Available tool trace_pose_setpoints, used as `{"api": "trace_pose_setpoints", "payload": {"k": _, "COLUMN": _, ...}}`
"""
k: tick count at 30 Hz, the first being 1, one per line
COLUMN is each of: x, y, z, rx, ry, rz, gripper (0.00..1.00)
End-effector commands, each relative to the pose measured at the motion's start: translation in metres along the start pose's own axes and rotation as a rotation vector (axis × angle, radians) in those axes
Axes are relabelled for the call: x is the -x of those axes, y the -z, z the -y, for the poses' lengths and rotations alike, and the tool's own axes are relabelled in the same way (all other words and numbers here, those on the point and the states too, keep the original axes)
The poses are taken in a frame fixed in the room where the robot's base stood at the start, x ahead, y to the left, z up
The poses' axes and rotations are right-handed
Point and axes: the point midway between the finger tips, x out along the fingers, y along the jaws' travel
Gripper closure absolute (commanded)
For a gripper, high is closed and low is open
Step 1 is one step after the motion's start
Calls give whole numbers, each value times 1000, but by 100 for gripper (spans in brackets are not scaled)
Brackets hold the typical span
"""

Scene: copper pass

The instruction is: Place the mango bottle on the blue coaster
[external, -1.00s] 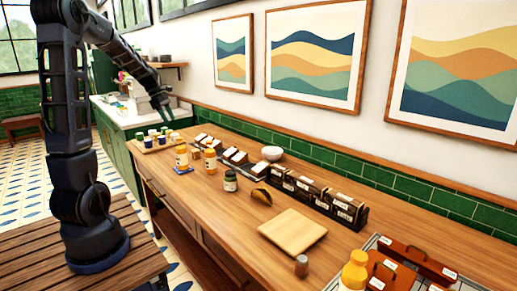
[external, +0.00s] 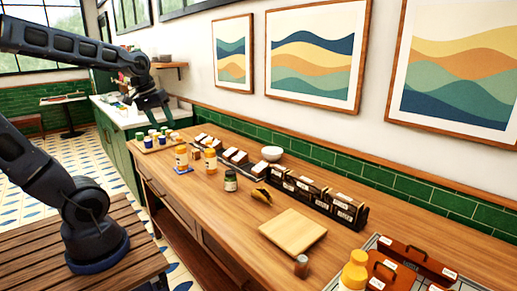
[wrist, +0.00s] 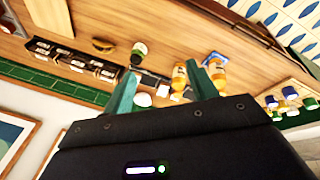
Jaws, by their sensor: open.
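Two similar orange bottles with white labels stand upright on the wooden counter. The left bottle (external: 181,156) is at the blue coaster (external: 184,171); I cannot tell if it stands fully on it. The right bottle (external: 210,161) stands beside it on bare wood. Their labels are too small to read, so I cannot tell which is mango. Both bottles also show in the wrist view, one (wrist: 179,80) between my fingers' outlines and one (wrist: 218,72) partly behind a finger. My gripper (external: 155,119) is open and empty, above the counter's far end, apart from the bottles.
A tray of small capped jars (external: 153,149) is at the far left end. A dark green jar (external: 230,183), a taco-shaped item (external: 262,194) and a cutting board (external: 293,231) lie nearer. Dark labelled boxes (external: 310,191) and a white bowl (external: 272,153) line the wall side.

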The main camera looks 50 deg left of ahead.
Motion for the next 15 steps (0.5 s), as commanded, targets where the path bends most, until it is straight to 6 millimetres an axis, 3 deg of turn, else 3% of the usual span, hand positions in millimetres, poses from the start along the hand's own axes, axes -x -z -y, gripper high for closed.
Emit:
{"api": "trace_pose_setpoints", "payload": {"k": 1, "x": 3, "y": -16, "z": -2, "rx": -94, "ry": -1, "rz": -18, "gripper": 42}}
{"api": "trace_pose_setpoints", "payload": {"k": 6, "x": 5, "y": -55, "z": -2, "rx": -382, "ry": 10, "rz": -71, "gripper": 42}}
{"api": "trace_pose_setpoints", "payload": {"k": 10, "x": 5, "y": -73, "z": 0, "rx": -526, "ry": 19, "rz": -98, "gripper": 42}}
{"api": "trace_pose_setpoints", "payload": {"k": 15, "x": 4, "y": -82, "z": 2, "rx": -600, "ry": 24, "rz": -111, "gripper": 42}}
